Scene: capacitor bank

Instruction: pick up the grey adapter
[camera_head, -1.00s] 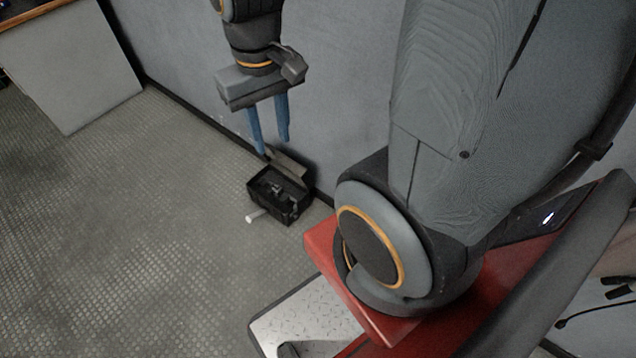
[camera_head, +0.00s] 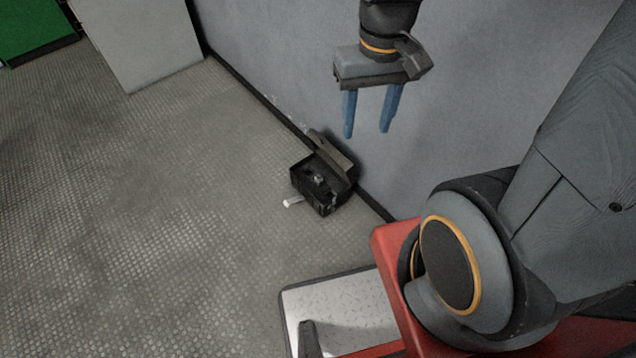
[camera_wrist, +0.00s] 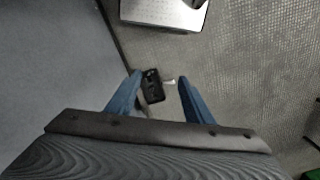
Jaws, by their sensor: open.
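My gripper (camera_head: 368,132) is open and empty, its two blue fingers pointing down, in front of the wall and well above the floor. Below it, a small black open box (camera_head: 322,185) stands on the floor by the wall, with its lid tilted up towards the wall. Small grey and dark items sit inside the box; I cannot tell which of them is the grey adapter. A short white cylinder (camera_head: 293,201) lies on the floor against the box's left side. In the wrist view the box (camera_wrist: 153,88) shows between my open fingers (camera_wrist: 160,78), some way beyond them.
The grey wall (camera_head: 270,60) runs close behind the box. A light grey panel (camera_head: 150,45) and a green object (camera_head: 35,28) stand at the upper left. The textured floor (camera_head: 150,200) left of the box is clear.

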